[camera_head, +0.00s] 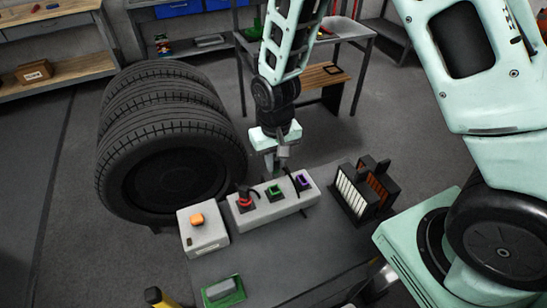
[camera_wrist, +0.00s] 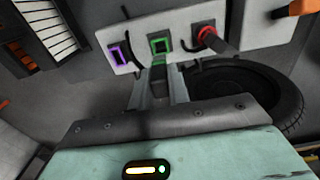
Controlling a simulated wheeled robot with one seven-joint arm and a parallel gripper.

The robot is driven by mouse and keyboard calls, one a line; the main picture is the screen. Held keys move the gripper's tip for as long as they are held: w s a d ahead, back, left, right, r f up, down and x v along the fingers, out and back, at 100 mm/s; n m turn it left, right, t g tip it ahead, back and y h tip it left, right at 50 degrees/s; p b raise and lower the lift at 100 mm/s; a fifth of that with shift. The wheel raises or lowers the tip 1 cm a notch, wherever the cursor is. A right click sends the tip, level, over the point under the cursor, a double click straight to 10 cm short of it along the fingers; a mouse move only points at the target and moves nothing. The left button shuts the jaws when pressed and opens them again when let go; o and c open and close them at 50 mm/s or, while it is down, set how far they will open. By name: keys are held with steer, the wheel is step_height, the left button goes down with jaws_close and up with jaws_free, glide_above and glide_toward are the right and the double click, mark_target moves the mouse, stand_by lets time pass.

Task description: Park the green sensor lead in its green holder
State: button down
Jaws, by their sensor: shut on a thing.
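The green holder is a square green frame (camera_wrist: 159,45) on the pale box's face in the wrist view; in the head view the green holder (camera_head: 274,191) sits mid-box. My gripper (camera_wrist: 158,90) is shut on a dark green block, the green sensor lead (camera_wrist: 158,77), just short of the holder in the wrist view. I cannot tell whether the lead touches the frame. In the head view my gripper (camera_head: 283,158) is at the far side of the box, pointing down, and the lead is hard to make out there.
The pale box (camera_head: 241,217) also carries a red holder (camera_head: 245,201) with a plug in it and a purple holder (camera_head: 304,181). An orange-button box (camera_head: 203,232) stands left, stacked tires (camera_head: 165,130) behind it, dark racks (camera_head: 356,191) right. A green tray (camera_head: 224,291) lies in front.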

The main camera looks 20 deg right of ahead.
mark_target(275, 177)
steer(key=shift+f+b, duration=1.85)
steer(key=shift+f, duration=0.7)
steer(key=shift+f, duration=0.2)
steer(key=shift+f+b, duration=0.4)
steer(key=shift+b, duration=0.05)
steer(key=shift+f, duration=0.25)
steer(key=shift+f+b, duration=0.5)
steer(key=c, duration=1.3)
jaws_free()
steer(key=shift+o, duration=0.2)
step_height(275, 177, up, 18)
steer(key=shift+f+b, duration=0.25)
steer(key=shift+b, duration=0.75)
